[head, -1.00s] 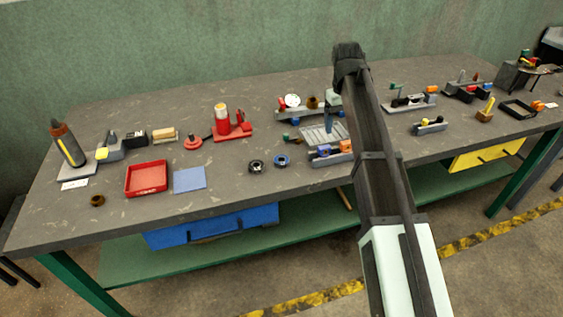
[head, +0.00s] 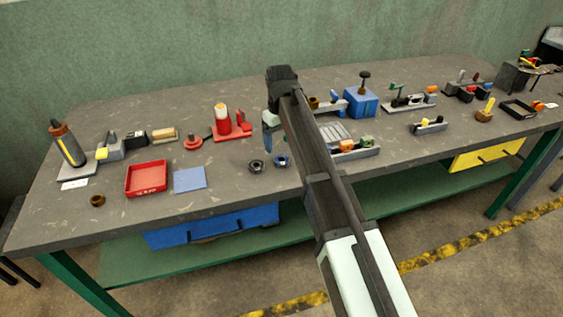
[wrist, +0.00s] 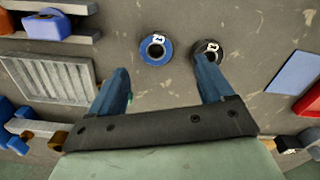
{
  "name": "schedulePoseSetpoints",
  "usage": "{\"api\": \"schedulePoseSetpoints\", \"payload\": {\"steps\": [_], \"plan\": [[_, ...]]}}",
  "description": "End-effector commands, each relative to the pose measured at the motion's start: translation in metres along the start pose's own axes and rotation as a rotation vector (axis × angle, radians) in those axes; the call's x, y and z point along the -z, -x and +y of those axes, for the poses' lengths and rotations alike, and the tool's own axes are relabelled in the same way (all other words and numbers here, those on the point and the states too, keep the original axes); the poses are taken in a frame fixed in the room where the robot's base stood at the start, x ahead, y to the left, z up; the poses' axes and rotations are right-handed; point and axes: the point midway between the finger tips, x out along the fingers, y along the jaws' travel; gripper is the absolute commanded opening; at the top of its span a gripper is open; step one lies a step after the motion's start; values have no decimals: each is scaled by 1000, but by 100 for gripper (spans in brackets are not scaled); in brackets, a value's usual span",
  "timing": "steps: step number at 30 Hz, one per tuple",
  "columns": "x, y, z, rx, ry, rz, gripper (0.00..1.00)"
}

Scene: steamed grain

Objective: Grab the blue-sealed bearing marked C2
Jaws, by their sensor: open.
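The blue-sealed bearing (head: 282,160) lies flat on the bench, right of a black-sealed bearing (head: 256,167). In the wrist view the blue bearing (wrist: 146,50) is ahead of the space between my fingertips, and the black bearing (wrist: 199,46) is beside the right fingertip. Both carry small white labels whose marks are too small to read surely. My gripper (head: 268,146) is open and empty above the bench, just behind the bearings in the head view. In the wrist view its blue fingers (wrist: 162,68) are spread and not touching either bearing.
A blue mat (head: 190,180) and red tray (head: 146,163) lie left of the bearings. A red fixture (head: 232,126) stands behind them. A grey ribbed plate (head: 335,131) and a rail with coloured blocks (head: 355,152) are close on the right.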

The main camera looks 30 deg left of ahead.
Motion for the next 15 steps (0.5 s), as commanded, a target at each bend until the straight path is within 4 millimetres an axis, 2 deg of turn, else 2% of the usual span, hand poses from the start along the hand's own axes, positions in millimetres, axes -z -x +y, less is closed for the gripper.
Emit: {"api": "schedulePoseSetpoints", "payload": {"steps": [3, 15], "plan": [[0, -15, 0, 0, 0, -1, 81], [1, -35, 3, 0, -1, -1, 81]]}}
